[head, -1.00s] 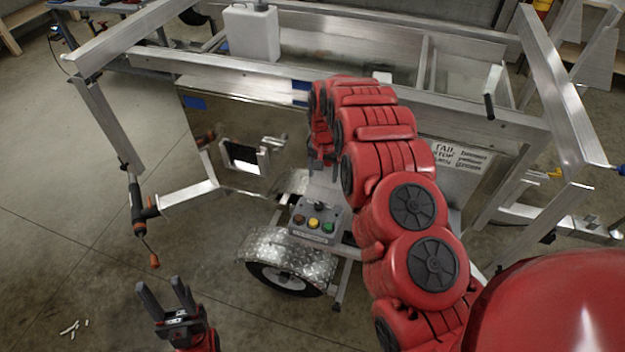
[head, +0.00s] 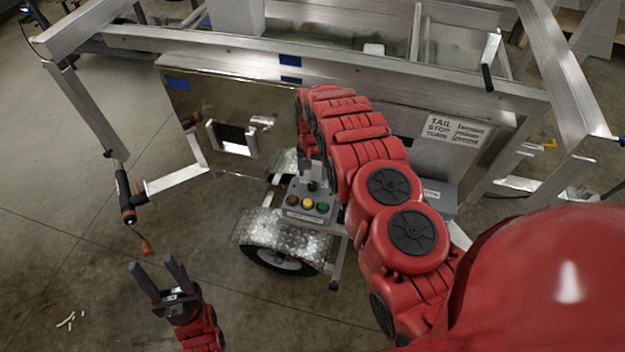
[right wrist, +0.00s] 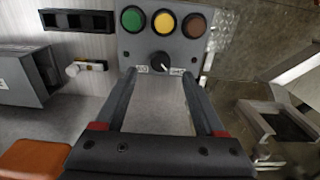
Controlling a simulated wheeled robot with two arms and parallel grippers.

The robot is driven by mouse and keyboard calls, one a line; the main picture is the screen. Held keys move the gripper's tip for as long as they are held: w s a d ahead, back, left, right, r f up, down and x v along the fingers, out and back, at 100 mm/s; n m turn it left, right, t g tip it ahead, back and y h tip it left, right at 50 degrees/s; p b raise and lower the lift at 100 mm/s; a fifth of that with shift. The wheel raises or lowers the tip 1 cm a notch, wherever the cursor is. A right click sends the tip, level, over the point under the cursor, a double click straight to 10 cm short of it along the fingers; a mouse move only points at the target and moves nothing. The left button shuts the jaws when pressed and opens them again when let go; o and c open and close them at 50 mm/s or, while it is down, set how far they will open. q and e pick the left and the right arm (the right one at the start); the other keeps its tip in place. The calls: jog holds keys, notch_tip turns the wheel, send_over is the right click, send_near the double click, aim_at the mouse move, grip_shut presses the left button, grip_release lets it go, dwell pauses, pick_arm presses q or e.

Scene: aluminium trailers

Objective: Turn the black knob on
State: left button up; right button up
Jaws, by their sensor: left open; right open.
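The black knob (right wrist: 160,62) sits on a grey control box (right wrist: 190,52) in the right wrist view, below the green, yellow and brown-red buttons. Its white mark points toward the lower right. Small labels flank it, too blurred to read surely. My right gripper (right wrist: 159,74) is open, with one finger on each side of the knob's line and the tips just short of it. In the head view the knob (head: 312,186) shows small on top of the box, and my right arm partly hides the gripper above it. My left gripper (head: 154,264) is open and empty over the floor.
The box stands by the trailer's diamond-plate fender (head: 270,232) and wheel. The aluminium trailer frame (head: 330,68) surrounds the work area. A black and orange tool (head: 126,195) hangs by the left frame arm. A sign panel (head: 455,132) stands right.

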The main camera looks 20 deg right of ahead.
aim_at(312, 184)
jog(key=f, duration=0.4)
jog(key=shift+w+d+f, duration=0.1)
jog(key=shift+w+f, duration=0.05)
jog(key=shift+w, duration=0.15)
jog(key=shift+s+f, duration=0.15)
jog(key=shift+f, duration=0.15)
jog(key=shift+f+b, duration=0.35)
jog(key=shift+f, duration=0.1)
jog(key=shift+c, duration=0.4)
grip_shut()
